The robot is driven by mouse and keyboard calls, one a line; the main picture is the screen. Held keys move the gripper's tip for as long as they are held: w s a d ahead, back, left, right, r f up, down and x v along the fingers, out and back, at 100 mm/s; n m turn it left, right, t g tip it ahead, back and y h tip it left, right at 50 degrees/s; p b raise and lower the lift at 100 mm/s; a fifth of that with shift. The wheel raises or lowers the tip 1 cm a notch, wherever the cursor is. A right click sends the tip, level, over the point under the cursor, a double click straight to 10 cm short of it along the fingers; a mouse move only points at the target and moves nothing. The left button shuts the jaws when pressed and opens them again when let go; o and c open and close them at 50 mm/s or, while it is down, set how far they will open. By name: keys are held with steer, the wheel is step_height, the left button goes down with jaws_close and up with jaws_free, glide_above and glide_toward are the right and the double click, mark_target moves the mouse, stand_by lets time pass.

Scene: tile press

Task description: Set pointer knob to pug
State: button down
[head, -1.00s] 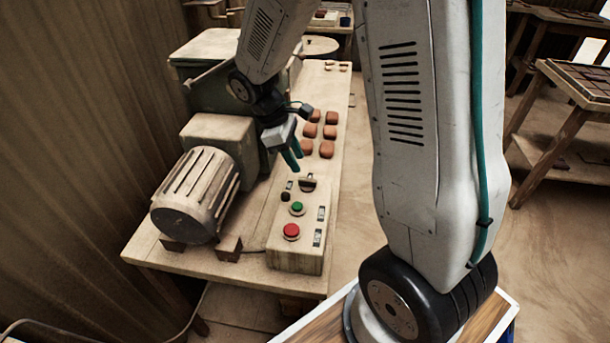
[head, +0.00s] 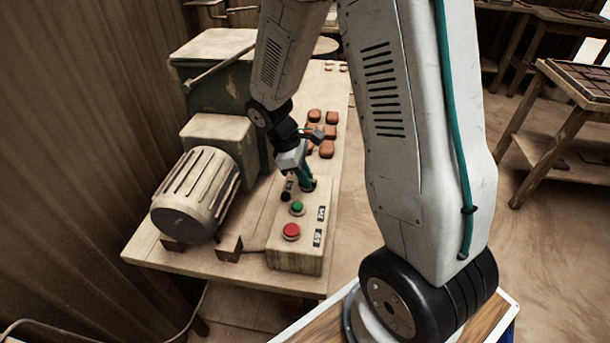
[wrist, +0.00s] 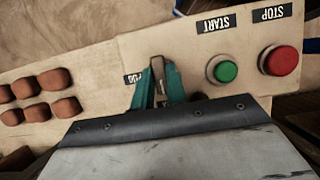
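The grey-beige control box (head: 289,249) stands on the bench with the pointer knob (wrist: 157,70), dark with a pale top edge, near its far end. My gripper (head: 307,183) is down at the knob. In the wrist view my teal fingers (wrist: 158,84) stand on both sides of the knob, very close to it. I cannot tell whether they press on it. A label (wrist: 132,78) reading PUG, upside down, shows beside the left finger, partly hidden. The knob's pointing direction and the other labels around it are mostly hidden.
A green START button (wrist: 222,70) and a red STOP button (wrist: 279,61) sit on the same box, close to my gripper. A small black button (head: 285,196) is beside it. Several reddish-brown blocks (head: 327,149) lie beyond. A motor (head: 197,194) stands left.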

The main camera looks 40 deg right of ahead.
steer(key=shift+m, duration=0.3)
steer(key=m+y, duration=0.1)
steer(key=m, duration=0.2)
steer(key=shift+w+d+m+g, duration=0.1)
steer(key=shift+m+g, duration=0.2)
steer(key=shift+g, duration=0.1)
steer(key=m+y, duration=0.2)
steer(key=m, duration=0.2)
steer(key=shift+d+m, duration=0.1)
steer(key=shift+m, duration=0.2)
steer(key=m+y, duration=0.2)
steer(key=m, duration=0.2)
steer(key=shift+d, duration=0.15)
steer(key=m+y, duration=0.1)
steer(key=m, duration=0.4)
steer(key=shift+d+t, duration=0.1)
steer(key=shift+t, duration=0.3)
steer(key=c, duration=1.4)
jaws_free()
